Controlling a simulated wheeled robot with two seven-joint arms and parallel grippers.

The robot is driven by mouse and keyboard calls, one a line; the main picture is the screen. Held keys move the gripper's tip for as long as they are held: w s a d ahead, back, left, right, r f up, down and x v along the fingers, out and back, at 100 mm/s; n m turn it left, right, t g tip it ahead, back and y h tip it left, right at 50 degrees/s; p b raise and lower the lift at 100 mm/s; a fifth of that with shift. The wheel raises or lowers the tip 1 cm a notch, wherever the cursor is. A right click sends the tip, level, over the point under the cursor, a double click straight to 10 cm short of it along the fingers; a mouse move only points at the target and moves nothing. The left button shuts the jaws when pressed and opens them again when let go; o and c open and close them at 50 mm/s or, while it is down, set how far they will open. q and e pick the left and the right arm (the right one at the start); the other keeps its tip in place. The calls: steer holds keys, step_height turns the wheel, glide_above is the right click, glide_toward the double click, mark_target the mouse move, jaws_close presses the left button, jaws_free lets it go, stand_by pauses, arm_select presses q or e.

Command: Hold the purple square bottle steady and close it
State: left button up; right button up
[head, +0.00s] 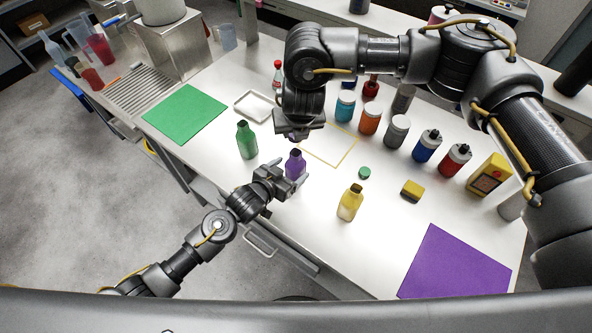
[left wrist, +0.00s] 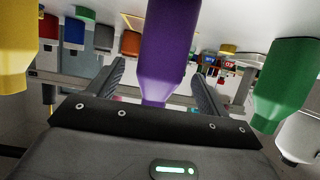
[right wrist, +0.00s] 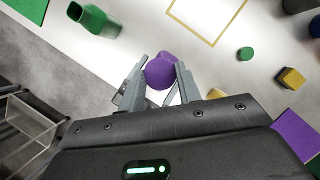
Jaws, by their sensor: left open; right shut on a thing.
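The purple square bottle (head: 295,164) stands upright near the table's front edge, its dark neck uppermost. My left gripper (head: 291,178) reaches in low from the left and is open around it. In the left wrist view the bottle (left wrist: 168,42) shows upside down between the spread fingers, with gaps at both sides. My right gripper (head: 297,132) points down just above the bottle. In the right wrist view its fingers are shut on a purple piece, apparently the cap (right wrist: 160,71). Whether the cap touches the neck is hidden.
A green bottle (head: 246,140) stands left of the purple one, a yellow bottle (head: 350,203) to the right. A green cap (head: 364,173) and a yellow block (head: 412,190) lie nearby. Several jars stand behind. A green mat (head: 185,115) and purple mat (head: 455,265) lie bare.

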arm_select(q)
steer(key=shift+x, duration=2.7)
steer(key=c, duration=1.5)
arm_select(e)
glide_above(295, 152)
steer(key=s, duration=0.1)
steer(key=shift+d+f, duration=0.15)
steer(key=shift+f, duration=2.25)
steer(key=shift+f, duration=0.15)
steer(key=shift+f, duration=0.75)
steer(key=shift+f, duration=0.55)
